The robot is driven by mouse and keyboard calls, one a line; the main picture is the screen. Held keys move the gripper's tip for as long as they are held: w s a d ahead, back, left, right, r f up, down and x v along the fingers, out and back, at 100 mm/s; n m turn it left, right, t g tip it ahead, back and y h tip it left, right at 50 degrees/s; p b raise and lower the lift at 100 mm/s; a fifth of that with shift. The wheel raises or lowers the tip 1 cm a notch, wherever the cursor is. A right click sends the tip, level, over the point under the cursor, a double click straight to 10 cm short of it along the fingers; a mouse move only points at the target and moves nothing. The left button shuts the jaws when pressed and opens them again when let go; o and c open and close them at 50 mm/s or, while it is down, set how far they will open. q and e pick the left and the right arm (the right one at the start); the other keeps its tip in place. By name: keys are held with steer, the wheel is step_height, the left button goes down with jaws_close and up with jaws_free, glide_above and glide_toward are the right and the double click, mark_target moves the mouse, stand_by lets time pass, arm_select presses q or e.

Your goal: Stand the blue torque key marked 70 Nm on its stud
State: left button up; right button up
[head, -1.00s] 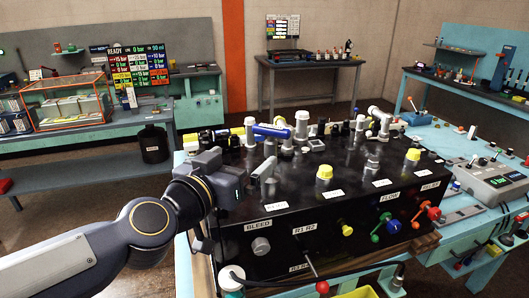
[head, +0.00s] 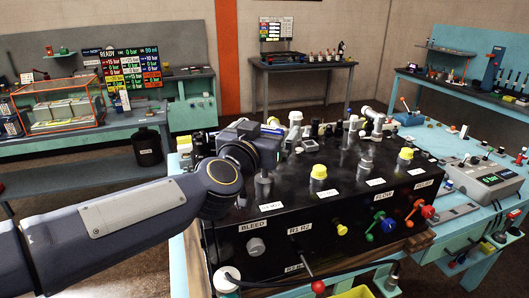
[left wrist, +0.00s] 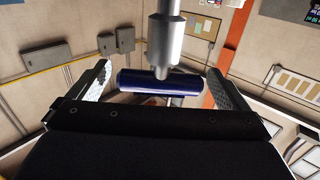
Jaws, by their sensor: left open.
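The blue torque key (left wrist: 160,82) lies crosswise between the fingers of my left gripper (left wrist: 160,84) in the left wrist view, with a gap on both sides. The fingers are open. A grey metal cylinder (left wrist: 164,38) with a narrower end overlaps the key's middle there. In the head view my left gripper (head: 266,146) is over the left back of the black box (head: 330,190). It hides most of the key; a bit of blue (head: 273,129) shows behind it. I cannot read the key's marking or tell which stud is its own.
Grey posts (head: 295,130) and yellow-capped fittings (head: 319,173) stand on the black box. A grey cylinder (head: 263,186) stands just in front of my gripper. Levers and knobs (head: 384,222) stick out of the box's front. A display board (head: 124,66) stands on the back bench.

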arm_select(q)
steer(key=shift+c, duration=0.2)
steer(key=c, duration=1.5)
steer(key=shift+c, duration=0.3)
steer(key=shift+r, duration=0.2)
